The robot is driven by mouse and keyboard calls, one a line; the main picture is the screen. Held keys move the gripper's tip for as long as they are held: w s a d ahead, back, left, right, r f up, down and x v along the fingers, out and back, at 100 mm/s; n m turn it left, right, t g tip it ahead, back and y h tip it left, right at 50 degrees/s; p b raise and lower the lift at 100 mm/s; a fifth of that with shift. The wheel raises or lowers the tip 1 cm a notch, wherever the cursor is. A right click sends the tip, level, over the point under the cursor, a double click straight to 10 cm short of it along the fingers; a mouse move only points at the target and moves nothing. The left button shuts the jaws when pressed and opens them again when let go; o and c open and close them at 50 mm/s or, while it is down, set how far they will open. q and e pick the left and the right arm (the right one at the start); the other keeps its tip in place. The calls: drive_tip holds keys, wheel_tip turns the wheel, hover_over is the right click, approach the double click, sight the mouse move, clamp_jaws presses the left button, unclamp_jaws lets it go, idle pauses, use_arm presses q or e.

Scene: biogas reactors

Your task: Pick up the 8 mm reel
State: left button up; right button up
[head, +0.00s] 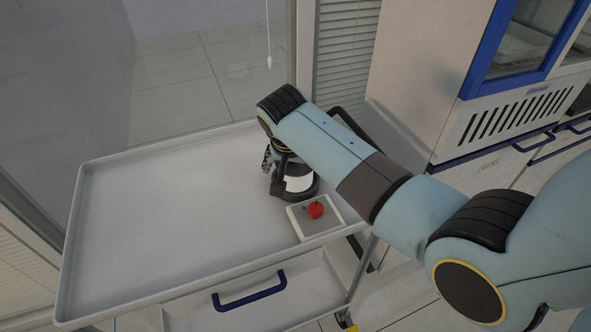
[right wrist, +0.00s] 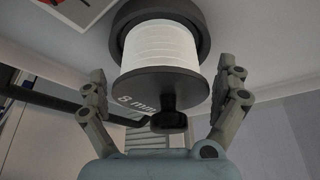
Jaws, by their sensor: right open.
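The 8 mm reel (head: 299,183) stands on the grey tray-topped cart, with a white winding between dark flanges. In the right wrist view the reel (right wrist: 165,50) fills the upper middle, with "8 mm" on its near flange and a dark knob at its centre. My right gripper (head: 270,170) is at the reel's left side in the head view, partly hidden by my arm. In the right wrist view its two fingers (right wrist: 165,85) are spread on either side of the reel, with gaps visible between them and it. My left gripper is not in view.
The cart top (head: 160,220) is clear to the left and has a raised rim. Cabinets (head: 505,115) stand at right.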

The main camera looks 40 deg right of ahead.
drive_tip(key=shift+w+d+f, duration=0.1)
drive_tip(key=shift+w+f, duration=0.05)
drive_tip(key=shift+f, duration=0.25)
drive_tip(key=c, duration=1.1)
drive_tip(key=shift+r, duration=0.1)
